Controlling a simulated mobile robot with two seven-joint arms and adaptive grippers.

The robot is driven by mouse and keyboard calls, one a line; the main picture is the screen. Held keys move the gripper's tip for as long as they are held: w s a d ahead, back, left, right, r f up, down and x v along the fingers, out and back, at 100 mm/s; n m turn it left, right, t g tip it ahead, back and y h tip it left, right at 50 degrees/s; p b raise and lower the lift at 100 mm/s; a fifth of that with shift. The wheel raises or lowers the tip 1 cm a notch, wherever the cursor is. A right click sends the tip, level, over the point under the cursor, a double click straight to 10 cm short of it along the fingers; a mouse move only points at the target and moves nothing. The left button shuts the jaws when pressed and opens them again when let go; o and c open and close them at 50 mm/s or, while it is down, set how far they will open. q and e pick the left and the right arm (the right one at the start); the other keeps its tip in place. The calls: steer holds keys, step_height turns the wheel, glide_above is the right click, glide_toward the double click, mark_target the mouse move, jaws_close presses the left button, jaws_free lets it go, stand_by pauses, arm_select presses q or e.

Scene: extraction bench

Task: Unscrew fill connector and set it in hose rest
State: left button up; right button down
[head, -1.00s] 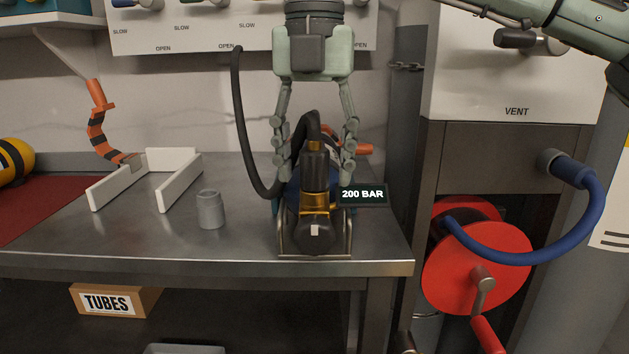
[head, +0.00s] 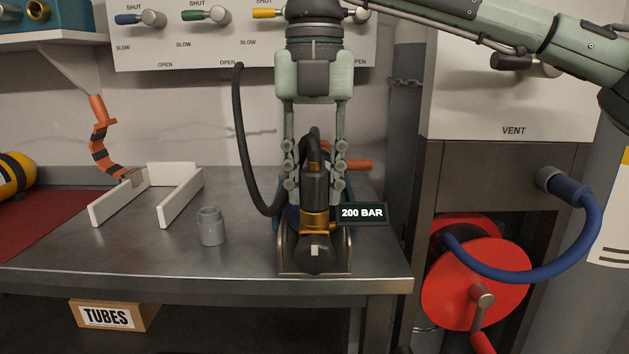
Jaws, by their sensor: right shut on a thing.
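The fill connector (head: 314,188) is dark with a brass lower part. It stands upright on the brass valve (head: 316,221) of a cylinder lying in a metal cradle (head: 285,262) at the bench front. A black hose (head: 240,130) loops from the wall panel to its top. My right gripper (head: 315,183) points down from above, its two fingers shut around the connector's upper body. The contact is partly hidden. A grey open-topped cup (head: 211,228) stands on the bench to the left; I cannot tell whether it is the hose rest. My left gripper is not in view.
A "200 BAR" sign (head: 362,213) sits right of the valve. A white three-sided frame (head: 178,202) and an orange striped hose (head: 103,145) are further left. The bench (head: 130,245) is clear around the cup. A red reel (head: 475,285) stands at right.

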steer(key=n+p, duration=0.1)
steer(key=n, duration=0.1)
steer(key=n+p, duration=0.1)
steer(key=n, duration=0.2)
steer(key=n+p, duration=0.1)
steer(key=n, duration=0.1)
steer(key=shift+r+n, duration=0.25)
steer(key=shift+n, duration=0.15)
steer(key=n+p, duration=0.1)
steer(key=n, duration=0.2)
steer(key=shift+n+p, duration=0.3)
steer(key=shift+n, duration=0.1)
steer(key=n+p, duration=0.1)
steer(key=n, duration=0.2)
steer(key=n+p, duration=0.1)
steer(key=n, duration=0.4)
steer(key=shift+n, duration=0.3)
steer(key=n, duration=0.4)
steer(key=shift+f+n+p, duration=0.15)
steer(key=shift+n+p, duration=0.25)
steer(key=c, duration=1.1)
jaws_free()
